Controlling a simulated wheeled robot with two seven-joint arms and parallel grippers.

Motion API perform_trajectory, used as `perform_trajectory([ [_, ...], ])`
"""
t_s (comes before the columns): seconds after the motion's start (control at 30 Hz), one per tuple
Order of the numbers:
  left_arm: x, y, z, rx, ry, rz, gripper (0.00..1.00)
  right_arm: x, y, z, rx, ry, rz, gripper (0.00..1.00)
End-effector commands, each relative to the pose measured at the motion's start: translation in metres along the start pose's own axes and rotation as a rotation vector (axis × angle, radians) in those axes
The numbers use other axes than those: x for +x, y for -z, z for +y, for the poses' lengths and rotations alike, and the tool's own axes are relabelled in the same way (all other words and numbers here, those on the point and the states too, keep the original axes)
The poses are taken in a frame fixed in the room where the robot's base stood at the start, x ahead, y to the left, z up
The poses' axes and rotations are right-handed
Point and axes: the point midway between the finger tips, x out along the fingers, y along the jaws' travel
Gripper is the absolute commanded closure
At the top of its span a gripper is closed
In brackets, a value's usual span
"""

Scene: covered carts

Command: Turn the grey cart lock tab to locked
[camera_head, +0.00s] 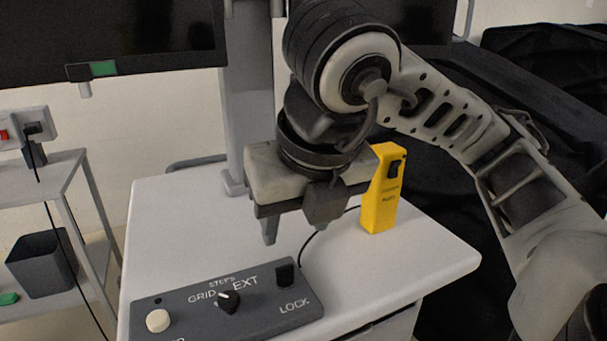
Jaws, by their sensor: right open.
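A dark grey control panel (190,315) lies on the cart's white top at the front left. A small dark tab (285,273) stands at its right end above the word LOCK; I cannot tell its setting, nor whether it is the grey cart lock tab. My right gripper (296,229) points down with its fingers apart and nothing visible between them. It hangs above the cart top, beyond the panel in the picture and apart from the tab. My left gripper is out of view.
The panel also carries a black knob (228,300) and a cream button (158,320). A yellow device (382,195) stands upright right of my right gripper. A thin black cable runs behind the panel. A grey post (247,110) rises at the back; the cart top's right front is clear.

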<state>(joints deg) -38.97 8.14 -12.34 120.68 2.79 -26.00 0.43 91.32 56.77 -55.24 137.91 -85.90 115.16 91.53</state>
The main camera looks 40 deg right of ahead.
Motion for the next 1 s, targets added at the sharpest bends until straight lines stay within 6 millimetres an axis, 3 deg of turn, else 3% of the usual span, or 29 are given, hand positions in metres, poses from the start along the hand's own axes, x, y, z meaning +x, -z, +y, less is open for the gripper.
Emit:
perform_trajectory([
  [0.1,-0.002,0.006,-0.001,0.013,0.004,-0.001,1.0,-0.024,-0.002,0.0,0.001,-0.001,-0.005,0.53],
  [0.3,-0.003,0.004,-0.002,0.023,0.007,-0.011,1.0,-0.042,-0.001,0.0,0.002,-0.001,-0.001,0.53],
  [1.0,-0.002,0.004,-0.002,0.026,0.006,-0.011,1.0,-0.044,0.0,0.0,0.001,0.0,0.001,0.53],
])
